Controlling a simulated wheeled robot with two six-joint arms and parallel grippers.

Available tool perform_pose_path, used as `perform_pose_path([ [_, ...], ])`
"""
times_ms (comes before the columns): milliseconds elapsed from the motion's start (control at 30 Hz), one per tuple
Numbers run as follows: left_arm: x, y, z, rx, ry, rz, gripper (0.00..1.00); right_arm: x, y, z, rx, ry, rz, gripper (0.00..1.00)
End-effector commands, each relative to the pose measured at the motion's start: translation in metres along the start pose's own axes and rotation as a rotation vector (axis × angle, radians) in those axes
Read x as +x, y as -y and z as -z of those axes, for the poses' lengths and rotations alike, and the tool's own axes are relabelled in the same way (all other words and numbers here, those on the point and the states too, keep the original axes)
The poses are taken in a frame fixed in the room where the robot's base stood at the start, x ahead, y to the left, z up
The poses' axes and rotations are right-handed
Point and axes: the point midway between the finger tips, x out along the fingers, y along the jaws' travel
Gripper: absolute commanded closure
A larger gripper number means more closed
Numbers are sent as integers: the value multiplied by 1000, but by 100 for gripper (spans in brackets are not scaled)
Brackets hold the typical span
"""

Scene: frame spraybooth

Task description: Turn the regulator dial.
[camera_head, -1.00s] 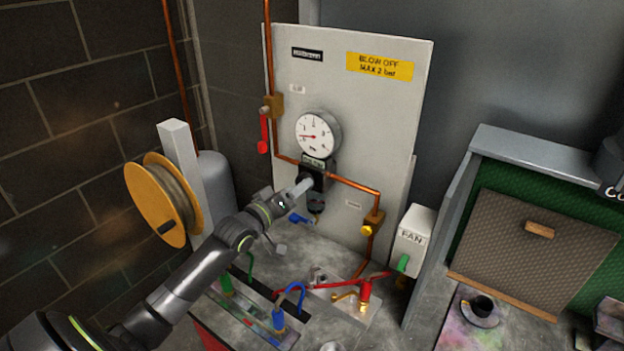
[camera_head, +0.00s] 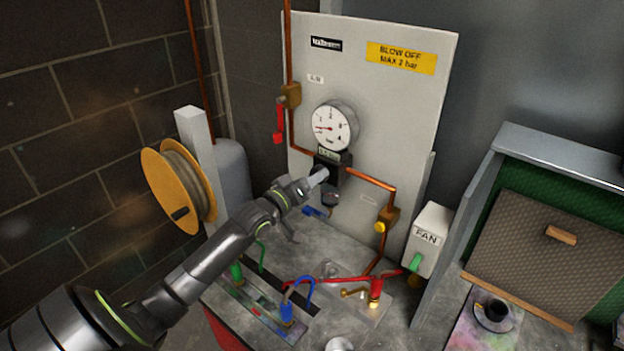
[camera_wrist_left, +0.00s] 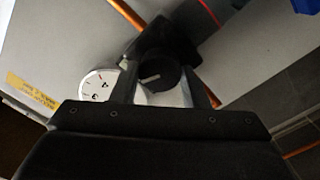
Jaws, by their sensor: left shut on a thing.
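The regulator (camera_head: 335,162) is a dark block on the grey panel, below a round white gauge (camera_head: 335,127). My left gripper (camera_head: 321,176) reaches it from the front left and hides most of the dial in the head view. In the left wrist view the dark round dial (camera_wrist_left: 158,76) with a short pale mark sits between the two fingers of the gripper (camera_wrist_left: 160,88), which is shut on it. The gauge also shows in that view, left of the fingers, partly hidden. Its needle points left in the head view. My right gripper is in no view.
Copper pipes run beside the regulator. A red-handled valve (camera_head: 279,125) is up left, a blue handle (camera_head: 316,212) just below. A FAN box (camera_head: 428,238) stands right. Hoses and a brass fitting (camera_head: 354,293) lie on the bench. A yellow hose reel (camera_head: 180,186) is left.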

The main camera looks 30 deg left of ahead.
Motion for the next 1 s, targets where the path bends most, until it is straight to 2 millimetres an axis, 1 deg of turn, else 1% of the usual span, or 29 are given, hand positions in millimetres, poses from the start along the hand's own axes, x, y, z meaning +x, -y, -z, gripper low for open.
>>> perform_pose_path([
  [167,0,0,0,54,1,1,82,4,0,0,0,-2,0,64],
  [367,0,0,0,184,3,1,82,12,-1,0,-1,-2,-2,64],
  [1000,1,0,0,786,15,14,82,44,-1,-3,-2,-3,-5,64],
])
